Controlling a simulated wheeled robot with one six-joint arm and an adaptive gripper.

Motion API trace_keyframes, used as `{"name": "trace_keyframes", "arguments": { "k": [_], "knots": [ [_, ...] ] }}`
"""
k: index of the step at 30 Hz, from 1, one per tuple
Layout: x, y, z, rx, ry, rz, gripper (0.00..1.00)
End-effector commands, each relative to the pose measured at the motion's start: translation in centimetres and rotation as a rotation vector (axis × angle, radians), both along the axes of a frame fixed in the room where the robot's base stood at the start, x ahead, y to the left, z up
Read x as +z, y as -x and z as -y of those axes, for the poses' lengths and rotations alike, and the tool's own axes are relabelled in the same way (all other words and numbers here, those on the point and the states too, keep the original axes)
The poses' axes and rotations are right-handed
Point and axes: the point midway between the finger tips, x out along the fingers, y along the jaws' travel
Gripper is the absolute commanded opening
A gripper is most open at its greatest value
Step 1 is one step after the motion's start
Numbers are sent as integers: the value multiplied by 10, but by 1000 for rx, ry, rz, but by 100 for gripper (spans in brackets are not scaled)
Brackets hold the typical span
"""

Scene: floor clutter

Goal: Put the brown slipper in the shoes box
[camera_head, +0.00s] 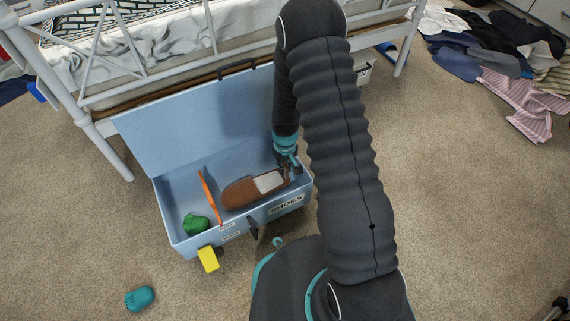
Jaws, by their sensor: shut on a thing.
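The brown slipper (240,192), with a pale insole patch, is within the opening of the light blue box (175,220). It lies over the right section, behind the front label reading SHOES. My gripper (287,168) is shut on the slipper's right end, its fingers partly hidden by my dark arm. I cannot tell whether the slipper touches the box floor. The box lid stands open at the back.
An orange strip (209,197) stands between the box's left and right parts. A green item (196,224) lies in the left part. A yellow block (208,259) is at the box front; a teal item (140,298) lies on carpet. A bed stands behind; clothes (500,50) lie upper right.

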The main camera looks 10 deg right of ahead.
Motion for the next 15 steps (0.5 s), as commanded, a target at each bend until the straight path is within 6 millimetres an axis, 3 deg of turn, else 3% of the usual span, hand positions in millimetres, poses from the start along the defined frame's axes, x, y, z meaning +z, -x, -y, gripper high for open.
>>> {"name": "trace_keyframes", "arguments": {
  "k": [6,7,10,15],
  "knots": [
    [0,0,0,0,0,0,0],
    [0,0,0,0,0,0,14],
    [0,0,0,0,0,0,39],
    [0,0,0,0,0,0,41]
  ]
}}
